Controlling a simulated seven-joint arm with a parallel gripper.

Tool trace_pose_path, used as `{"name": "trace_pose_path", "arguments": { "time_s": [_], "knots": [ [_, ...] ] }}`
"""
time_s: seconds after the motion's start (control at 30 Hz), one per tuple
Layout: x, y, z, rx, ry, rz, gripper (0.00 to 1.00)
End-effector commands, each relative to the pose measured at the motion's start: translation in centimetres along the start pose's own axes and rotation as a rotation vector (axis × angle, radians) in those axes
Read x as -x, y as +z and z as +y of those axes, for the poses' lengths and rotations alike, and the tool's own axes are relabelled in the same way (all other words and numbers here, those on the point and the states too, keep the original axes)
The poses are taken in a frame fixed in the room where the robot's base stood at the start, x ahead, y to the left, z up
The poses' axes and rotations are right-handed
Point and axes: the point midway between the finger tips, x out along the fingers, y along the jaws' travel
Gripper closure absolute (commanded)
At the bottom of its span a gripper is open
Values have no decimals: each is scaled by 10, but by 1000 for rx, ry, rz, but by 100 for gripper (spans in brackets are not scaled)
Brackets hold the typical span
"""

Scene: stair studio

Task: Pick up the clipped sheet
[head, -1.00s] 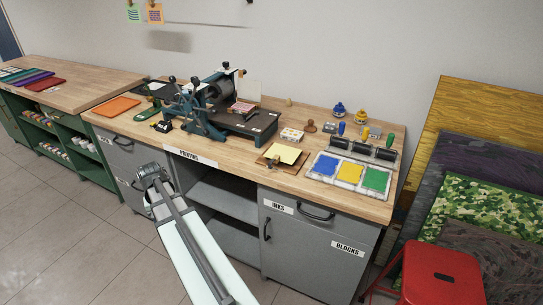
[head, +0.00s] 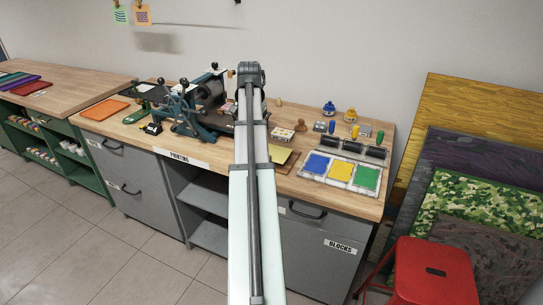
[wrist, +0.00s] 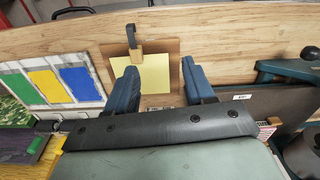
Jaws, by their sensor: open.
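A pale yellow sheet (head: 280,157) lies on a brown wooden board on the printing bench, partly hidden behind my arm in the head view. In the wrist view the sheet (wrist: 154,72) lies on its board (wrist: 171,48) with a wooden clip (wrist: 133,42) at its far edge. My gripper (wrist: 158,70) is open, with its two blue fingers apart and the sheet seen between and beyond them. Nothing is held. The gap between fingertips and sheet is hard to judge. In the head view my arm hides the gripper.
Ink slabs in blue, yellow and green (head: 340,172) lie right of the sheet, with rollers (head: 350,148) behind them. The press (head: 195,112) stands to the left. Small bottles (head: 329,109) stand at the back. A red stool (head: 433,270) is at the front right.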

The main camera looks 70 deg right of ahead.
Motion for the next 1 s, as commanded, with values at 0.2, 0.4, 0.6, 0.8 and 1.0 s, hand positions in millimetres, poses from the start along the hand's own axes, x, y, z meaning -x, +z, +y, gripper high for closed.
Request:
{"name": "trace_pose_path", "arguments": {
  "time_s": [0.2,0.4,0.6,0.8,1.0],
  "knots": [
    [31,-18,42,-91,0,0,47],
    [24,-19,49,-107,1,-2,47],
    [-8,-18,49,-106,1,-3,47],
    [-36,-19,49,-106,1,-2,47],
    [-49,-20,48,-105,0,-1,47]
  ]
}}
